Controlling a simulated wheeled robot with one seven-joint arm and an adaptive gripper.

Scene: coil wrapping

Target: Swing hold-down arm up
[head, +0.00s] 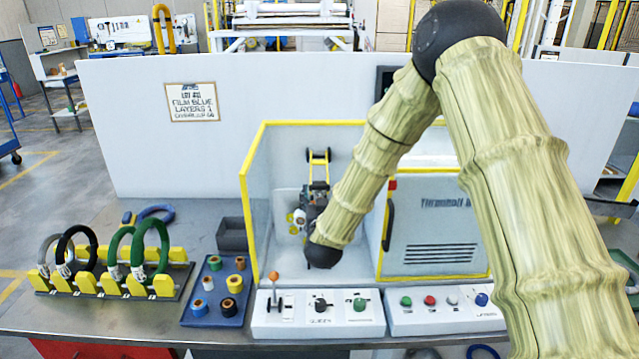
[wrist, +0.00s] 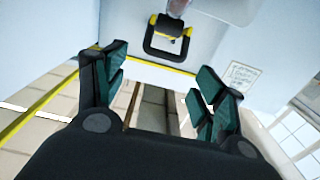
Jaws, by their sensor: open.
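A yellow arm with black ends (head: 318,170), which looks like the hold-down arm, stands inside the yellow-framed enclosure in the head view. Its lower part is partly hidden by dark machine parts and my arm. In the wrist view, a black loop-shaped handle with yellow on it (wrist: 150,45) shows beyond my fingertips, near the top; I cannot tell for sure that it is the same part. My gripper (wrist: 160,80) is open, with nothing between its green-padded fingers, and apart from the loop. In the head view my wrist is inside the enclosure and hides much of the gripper.
The yellow-edged enclosure wall (head: 248,205) stands left of my arm, and a grey cabinet (head: 435,225) stands right. Control boxes (head: 262,325) line the front. A coil rack (head: 110,293) and a blue tray of rolls (head: 212,318) sit left on the bench.

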